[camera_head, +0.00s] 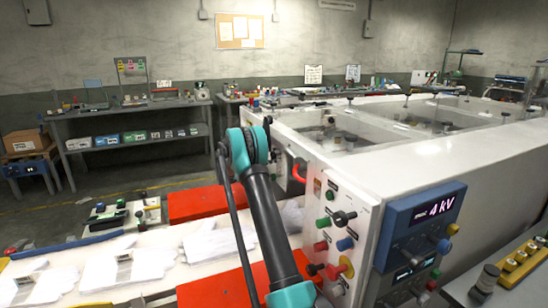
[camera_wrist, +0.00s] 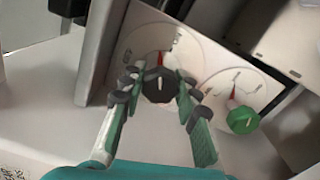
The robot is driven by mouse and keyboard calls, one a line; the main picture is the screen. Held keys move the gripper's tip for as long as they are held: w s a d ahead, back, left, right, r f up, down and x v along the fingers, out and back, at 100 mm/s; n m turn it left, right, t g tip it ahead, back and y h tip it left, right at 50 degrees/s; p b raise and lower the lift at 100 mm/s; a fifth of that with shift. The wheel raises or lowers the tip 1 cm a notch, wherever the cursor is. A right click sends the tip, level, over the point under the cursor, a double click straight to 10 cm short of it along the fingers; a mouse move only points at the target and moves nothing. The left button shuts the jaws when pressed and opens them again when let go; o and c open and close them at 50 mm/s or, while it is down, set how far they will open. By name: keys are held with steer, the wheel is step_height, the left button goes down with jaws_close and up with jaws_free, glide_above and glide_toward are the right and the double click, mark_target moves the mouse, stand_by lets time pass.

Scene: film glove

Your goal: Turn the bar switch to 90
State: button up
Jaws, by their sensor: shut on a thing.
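In the wrist view, a black knob (camera_wrist: 158,86), the likely bar switch, sits on a pale round dial plate (camera_wrist: 190,53) with blurred markings. A light line runs up its face and a red pointer mark shows just above it. My gripper (camera_wrist: 158,84) has one green-and-grey finger on each side of the knob and is shut on it. The scale figures are too blurred to read. In the head view my arm crosses the front of the machine and my gripper is hidden.
A green knob (camera_wrist: 243,120) with a red pointer on its own dial lies close to the right finger. In the head view, the white machine (camera_head: 440,165) bears a blue "4 kV" display (camera_head: 420,220) and several coloured knobs. White gloves (camera_head: 215,243) lie on the conveyor at left.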

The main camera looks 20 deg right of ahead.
steer(key=m, duration=0.5)
steer(key=shift+m, duration=0.3)
stand_by(0.4)
steer(key=o, duration=1.2)
steer(key=a, duration=1.2)
steer(key=shift+s, duration=0.2)
